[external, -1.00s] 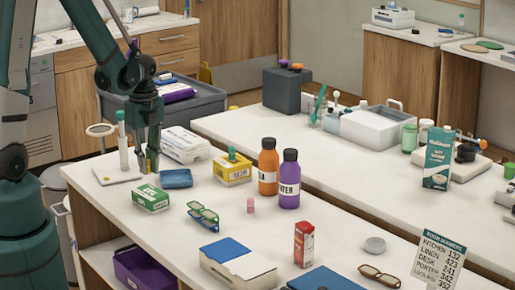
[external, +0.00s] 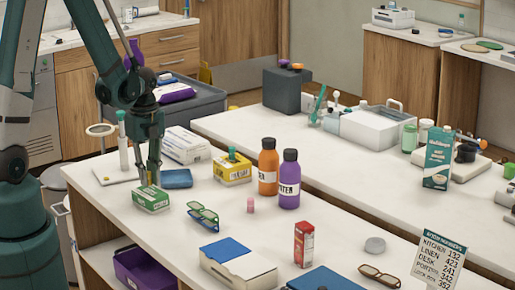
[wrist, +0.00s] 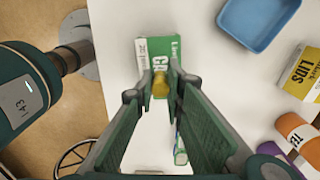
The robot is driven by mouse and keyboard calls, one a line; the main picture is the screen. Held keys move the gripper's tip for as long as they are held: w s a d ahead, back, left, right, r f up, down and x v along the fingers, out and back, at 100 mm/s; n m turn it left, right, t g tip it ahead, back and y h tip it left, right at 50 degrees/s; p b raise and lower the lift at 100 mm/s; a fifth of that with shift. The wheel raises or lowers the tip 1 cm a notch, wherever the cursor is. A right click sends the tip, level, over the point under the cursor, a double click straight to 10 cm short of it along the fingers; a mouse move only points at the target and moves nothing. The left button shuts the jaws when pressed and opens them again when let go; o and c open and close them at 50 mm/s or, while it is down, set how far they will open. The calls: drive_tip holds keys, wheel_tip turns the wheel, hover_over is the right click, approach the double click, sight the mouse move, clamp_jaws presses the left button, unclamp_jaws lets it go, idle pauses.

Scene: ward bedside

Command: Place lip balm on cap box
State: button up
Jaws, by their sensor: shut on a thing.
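The lip balm, a small yellow cylinder (wrist: 161,84), is held upright between my gripper's fingertips (wrist: 160,88) in the wrist view. The cap box, a green and white carton (external: 151,199), lies on the table at the left in the external view; it also shows in the wrist view (wrist: 147,50), lettered "CA", partly hidden by the fingers. My gripper (external: 152,183) is directly over the cap box, its tips at about the height of its top. I cannot tell whether the lip balm touches the box.
A blue tray (external: 177,178) and a yellow lids box (external: 233,172) stand behind and right of the cap box. Orange (external: 268,170) and purple (external: 289,182) bottles stand farther right. A white stick with a teal top (external: 122,140) stands behind left.

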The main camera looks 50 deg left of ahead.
sight(148, 172)
drive_tip(key=shift+f, duration=0.9)
drive_tip(key=shift+f+b, duration=0.15)
drive_tip(key=shift+b, duration=0.15)
drive_tip(key=o, duration=0.7)
drive_tip(key=shift+c, duration=0.2)
drive_tip(key=shift+r, duration=0.2)
drive_tip(key=shift+r+p, duration=0.95)
drive_tip(key=shift+r, duration=5)
drive_tip(key=shift+d+r, duration=0.1)
drive_tip(key=shift+r, duration=0.05)
